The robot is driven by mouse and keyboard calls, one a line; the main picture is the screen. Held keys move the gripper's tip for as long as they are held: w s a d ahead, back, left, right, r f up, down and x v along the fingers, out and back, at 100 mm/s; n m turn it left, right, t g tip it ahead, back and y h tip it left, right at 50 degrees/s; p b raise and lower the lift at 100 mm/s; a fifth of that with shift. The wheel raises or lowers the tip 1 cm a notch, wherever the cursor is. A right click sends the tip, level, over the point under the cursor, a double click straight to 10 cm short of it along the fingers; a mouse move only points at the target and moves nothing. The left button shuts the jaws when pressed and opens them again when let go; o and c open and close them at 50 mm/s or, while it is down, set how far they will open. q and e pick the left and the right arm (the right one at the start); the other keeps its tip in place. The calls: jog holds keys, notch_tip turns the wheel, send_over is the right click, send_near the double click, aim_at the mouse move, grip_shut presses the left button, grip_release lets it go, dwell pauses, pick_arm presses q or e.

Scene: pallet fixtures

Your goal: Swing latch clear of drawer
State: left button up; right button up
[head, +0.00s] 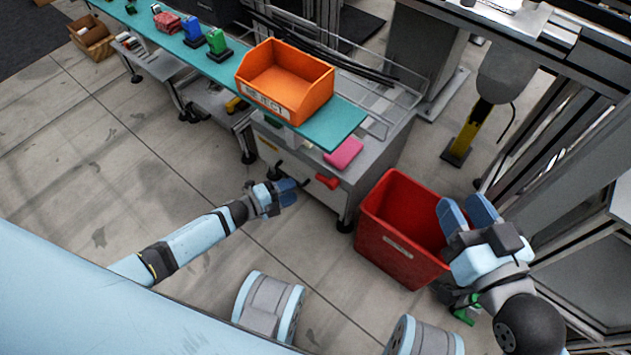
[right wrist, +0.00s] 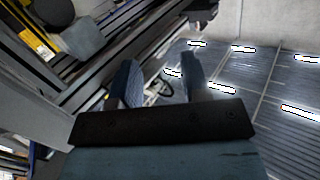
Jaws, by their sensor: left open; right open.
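A grey cabinet (head: 376,164) stands under the right end of the teal bench. Its drawer front (head: 290,160) has a dark handle, and a red latch (head: 327,181) sits at the right of that front. My left gripper (head: 290,191) is open and empty, just left of the latch and close to the handle in the head view; I see no contact with the latch. My right gripper (head: 468,208) is open and empty by the right side of the red bin. Its two blue fingers stand apart in the right wrist view (right wrist: 162,78). The latch does not show there.
A red bin (head: 385,247) stands on the floor right of the cabinet. An orange reject bin (head: 276,108) and several small coloured parts rest on the teal bench (head: 342,121). A pink block (head: 343,153) lies on the cabinet ledge.

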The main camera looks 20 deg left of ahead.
aim_at(327, 180)
pick_arm(q)
jog(key=b+x, duration=0.2)
jog(key=x, duration=0.7)
jog(key=shift+b, duration=0.3)
pick_arm(e)
jog(key=shift+w+d+r+n+t+y, duration=0.15)
jog(key=shift+w+d+n+t, duration=0.1)
jog(key=shift+w+n, duration=0.25)
jog(key=shift+w+d+n+t+y, duration=0.15)
jog(key=shift+w+d+n+t, duration=0.15)
jog(key=shift+n, duration=0.2)
jog(key=shift+a, duration=0.1)
